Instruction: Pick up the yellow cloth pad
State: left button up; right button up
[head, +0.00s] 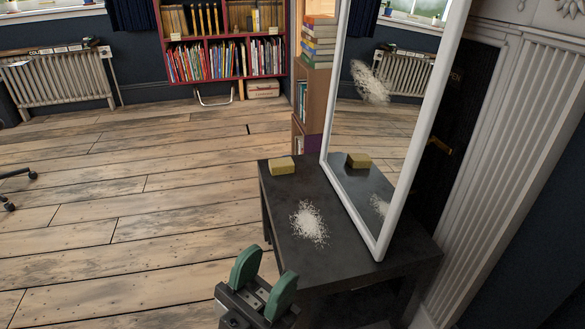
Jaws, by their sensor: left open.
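The yellow cloth pad (281,167) is a small block lying near the far left corner of the dark table (285,205). Its reflection shows in the mirror behind it. My left gripper (264,278), with green fingertips, is at the bottom of the head view, near the table's front left edge. It is open and empty, well apart from the pad and nearer to me. My right gripper is not in view.
A white-framed mirror (385,130) stands on the table's right side. A patch of white flecks (309,222) lies on the tabletop, with another on the glass. A red bookshelf (222,45) stands at the back. The wooden floor (130,190) at left is mostly clear.

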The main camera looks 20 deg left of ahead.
aim_at(283, 166)
jog(key=j+z, duration=0.25)
jog(key=z, duration=0.15)
jog(key=i+j+z, duration=0.1)
jog(key=j+z, duration=0.45)
jog(key=z, duration=0.25)
jog(key=j+z, duration=0.1)
jog(key=j, duration=0.35)
jog(key=k+j, duration=0.15)
jog(key=j, duration=0.35)
jog(key=k+j+z, duration=0.15)
jog(key=j, duration=0.3)
jog(key=j+z, duration=0.1)
jog(key=j, duration=0.35)
jog(key=k+j, duration=0.15)
jog(key=j, duration=0.3)
jog(key=z, duration=0.05)
